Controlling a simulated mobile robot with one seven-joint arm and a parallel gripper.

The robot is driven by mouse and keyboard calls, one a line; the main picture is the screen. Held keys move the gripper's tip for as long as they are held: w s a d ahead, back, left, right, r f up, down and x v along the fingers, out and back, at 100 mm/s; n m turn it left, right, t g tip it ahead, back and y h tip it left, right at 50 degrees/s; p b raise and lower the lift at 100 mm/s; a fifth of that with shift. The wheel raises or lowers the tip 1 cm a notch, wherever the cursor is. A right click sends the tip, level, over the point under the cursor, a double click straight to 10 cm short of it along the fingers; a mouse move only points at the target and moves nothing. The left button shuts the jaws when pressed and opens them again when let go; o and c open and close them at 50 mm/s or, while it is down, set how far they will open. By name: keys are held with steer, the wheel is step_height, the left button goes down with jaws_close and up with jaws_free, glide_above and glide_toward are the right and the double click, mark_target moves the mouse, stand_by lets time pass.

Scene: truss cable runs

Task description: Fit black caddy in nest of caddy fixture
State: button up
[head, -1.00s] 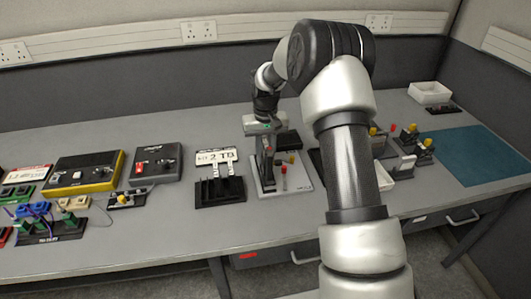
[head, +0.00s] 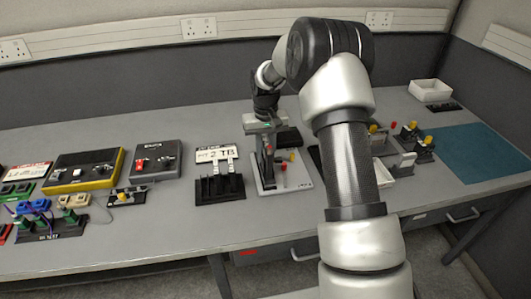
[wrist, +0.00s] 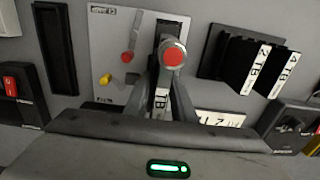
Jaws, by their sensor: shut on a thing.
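The caddy fixture is a pale grey plate (head: 297,182) with red and yellow knobs, in the middle of the bench; its plate also shows in the wrist view (wrist: 112,55). My gripper (head: 265,150) is over the left part of this plate. In the wrist view my gripper (wrist: 158,98) is shut on a black caddy with a white TB label (wrist: 161,101). The caddy stands about upright at the fixture. A red round knob (wrist: 173,52) shows just beyond the jaws. My gripper hides much of the nest, so I cannot tell whether the caddy is seated.
A black rack (head: 222,192) holding other labelled black caddies stands left of the fixture, with a white sign (head: 216,153) behind it. Black control boxes (head: 157,160) stand farther left. A blue-green mat (head: 480,153) lies at the right. The front bench strip is mostly clear.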

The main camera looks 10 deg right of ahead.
steer(key=shift+f, duration=0.1)
stand_by(0.3)
steer(key=shift+f+b, duration=0.3)
steer(key=shift+f, duration=0.15)
steer(key=shift+f, duration=0.35)
stand_by(0.3)
steer(key=o, duration=1.1)
steer(key=shift+o, duration=1.2)
steer(key=shift+d, duration=0.2)
